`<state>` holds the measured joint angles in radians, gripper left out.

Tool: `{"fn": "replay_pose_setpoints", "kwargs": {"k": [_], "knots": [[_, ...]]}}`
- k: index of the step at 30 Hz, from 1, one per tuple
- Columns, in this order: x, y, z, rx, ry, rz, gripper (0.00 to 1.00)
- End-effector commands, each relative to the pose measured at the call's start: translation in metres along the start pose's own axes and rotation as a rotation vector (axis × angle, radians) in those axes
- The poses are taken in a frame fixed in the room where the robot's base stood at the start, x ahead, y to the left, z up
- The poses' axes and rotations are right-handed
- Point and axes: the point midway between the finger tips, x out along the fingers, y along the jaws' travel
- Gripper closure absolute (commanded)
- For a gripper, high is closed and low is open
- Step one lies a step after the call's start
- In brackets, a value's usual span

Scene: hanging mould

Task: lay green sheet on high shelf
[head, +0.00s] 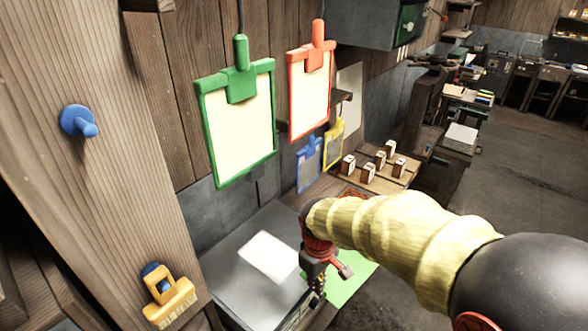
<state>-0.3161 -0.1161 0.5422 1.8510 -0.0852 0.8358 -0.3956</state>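A green-framed mould (240,125) with a pale cream panel hangs from a green clip and a cord in front of the plank wall. A flat bright green sheet-like area (356,281) shows low down, beside and behind my gripper (318,287), which partly hides it. My gripper points down near the grey worktop's right edge. I cannot tell whether its fingers are open, or whether it touches the green area. A white sheet (268,256) lies on the grey worktop (222,265). I cannot tell which surface is the high shelf.
A red-framed mould (310,95) hangs right of the green one, with smaller blue (309,163) and yellow (334,145) ones below. Small wooden blocks (369,172) stand on a bench. A blue peg (79,121) and yellow brush (168,300) are on the left post. Open floor lies right.

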Motion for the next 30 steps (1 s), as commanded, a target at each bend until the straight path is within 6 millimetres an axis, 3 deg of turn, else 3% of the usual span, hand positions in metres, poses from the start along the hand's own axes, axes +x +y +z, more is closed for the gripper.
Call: {"fn": "replay_pose_setpoints", "kwargs": {"k": [5, 9, 12, 15, 23, 30], "knots": [[0.032, 0.054, -0.023, 0.393, -0.03, 0.0, 1.0], [0.069, 0.103, -0.033, 0.635, -0.049, -0.001, 1.0], [0.102, 0.135, -0.033, 0.693, -0.053, -0.001, 1.0], [0.13, 0.155, -0.026, 0.725, -0.055, -0.001, 1.0], [0.17, 0.163, -0.002, 0.766, -0.056, -0.001, 1.0], [0.214, 0.135, 0.026, 0.767, -0.057, -0.001, 1.0]]}}
